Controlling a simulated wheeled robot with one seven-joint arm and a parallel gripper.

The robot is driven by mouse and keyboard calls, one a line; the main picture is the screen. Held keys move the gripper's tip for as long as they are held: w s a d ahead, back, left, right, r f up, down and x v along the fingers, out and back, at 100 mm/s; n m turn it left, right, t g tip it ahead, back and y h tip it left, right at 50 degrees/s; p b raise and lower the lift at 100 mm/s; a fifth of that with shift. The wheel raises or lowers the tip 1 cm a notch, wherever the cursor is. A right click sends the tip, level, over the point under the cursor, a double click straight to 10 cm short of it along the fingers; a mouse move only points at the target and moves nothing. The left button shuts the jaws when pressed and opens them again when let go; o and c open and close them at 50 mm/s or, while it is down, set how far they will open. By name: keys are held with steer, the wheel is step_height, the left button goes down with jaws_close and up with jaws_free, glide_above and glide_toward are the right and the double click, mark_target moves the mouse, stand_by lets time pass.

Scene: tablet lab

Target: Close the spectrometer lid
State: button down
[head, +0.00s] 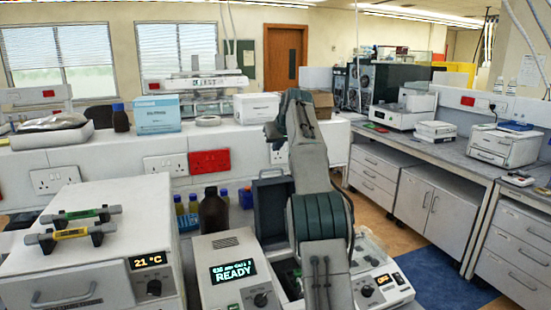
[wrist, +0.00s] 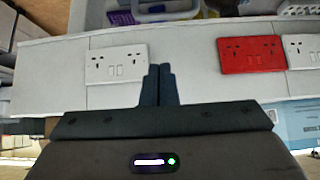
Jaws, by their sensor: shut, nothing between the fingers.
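The spectrometer (head: 222,248) is a white bench instrument in the lower middle of the head view, with a lit display reading READY and a dark knob. A dark blue-grey panel with a handle on top, which looks like its lid (head: 270,208), stands upright at its back right, raised. My arm crosses in front and hides part of the lid and the area beneath it. My gripper (wrist: 160,86) is shut and empty in the wrist view, its fingers in front of the white socket strip. The lid does not show in the wrist view.
A white box-like instrument (head: 95,240) reading 21 °C, with two handles on top, stands at left. Brown and blue-capped bottles (head: 213,213) stand behind the spectrometer. Another control panel (head: 384,283) is to the right of my arm. Wall sockets (head: 209,163) line the bench back.

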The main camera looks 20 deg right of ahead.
steer(key=p+x, duration=0.4)
steer(key=x, duration=0.6)
steer(key=shift+s+b, duration=0.3)
steer(key=shift+s, duration=1.75)
steer(key=shift+s+d+f+b, duration=0.1)
steer(key=shift+s+f+b, duration=0.05)
steer(key=shift+b, duration=0.35)
